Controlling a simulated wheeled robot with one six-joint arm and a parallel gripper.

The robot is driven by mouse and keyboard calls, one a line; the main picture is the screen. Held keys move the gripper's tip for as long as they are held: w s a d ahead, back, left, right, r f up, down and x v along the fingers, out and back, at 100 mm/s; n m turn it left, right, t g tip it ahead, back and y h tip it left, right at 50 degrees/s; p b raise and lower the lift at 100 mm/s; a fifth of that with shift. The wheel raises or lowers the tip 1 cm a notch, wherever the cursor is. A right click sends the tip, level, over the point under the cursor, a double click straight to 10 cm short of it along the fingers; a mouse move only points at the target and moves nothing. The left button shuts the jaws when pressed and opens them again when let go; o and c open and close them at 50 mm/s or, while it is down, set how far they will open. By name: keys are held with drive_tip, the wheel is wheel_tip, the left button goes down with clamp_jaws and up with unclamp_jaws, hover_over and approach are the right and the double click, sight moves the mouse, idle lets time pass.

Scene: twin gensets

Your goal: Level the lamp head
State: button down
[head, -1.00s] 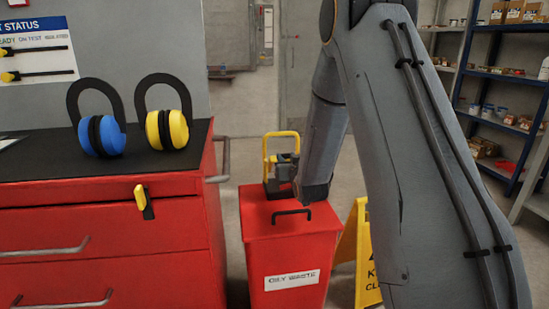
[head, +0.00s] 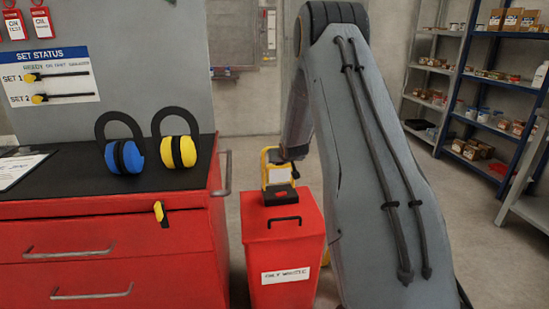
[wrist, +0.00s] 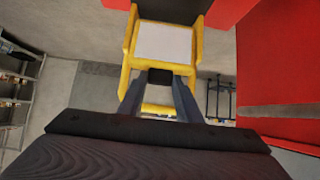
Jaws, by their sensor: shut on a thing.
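The work lamp (head: 279,174) stands on the lid of the red oily waste bin (head: 285,235). It has a yellow frame, a pale panel and a black base. In the head view its lamp head looks roughly upright; the exact tilt is hard to tell. The wrist view shows the lamp head (wrist: 166,43) ahead, with its white panel inside the yellow frame. My gripper (wrist: 160,80) is shut on a small dark block at the near edge of the lamp head. In the head view my arm partly hides the fingers.
A red tool cabinet (head: 100,230) stands left of the bin, with blue ear defenders (head: 124,157) and yellow ear defenders (head: 179,152) on its black top. Blue shelving (head: 505,80) stands at the right. The floor between is mostly clear.

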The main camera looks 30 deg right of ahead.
drive_tip(key=shift+w+d+r+g+p, duration=0.15)
drive_tip(key=shift+w+g+p, duration=0.25)
drive_tip(key=shift+p, duration=0.85)
drive_tip(key=c, duration=1.3)
unclamp_jaws()
drive_tip(key=shift+v, duration=3.95)
drive_tip(key=s+a+r+n+g+y+p, duration=0.25)
drive_tip(key=s+a+g, duration=0.25)
drive_tip(key=s+a, duration=1.3)
drive_tip(key=s+a+g, duration=0.1)
drive_tip(key=s+a, duration=0.2)
drive_tip(key=s, duration=0.5)
drive_tip(key=s+a+r+g, duration=0.1)
drive_tip(key=s+a, duration=0.3)
drive_tip(key=s, duration=0.4)
drive_tip(key=s+a+r+n+g, duration=0.1)
drive_tip(key=s+a, duration=0.3)
drive_tip(key=s, duration=0.4)
drive_tip(key=shift+s+a+r+g+y, duration=0.15)
drive_tip(key=shift+s+a+g+y, duration=0.15)
drive_tip(key=shift+g, duration=0.3)
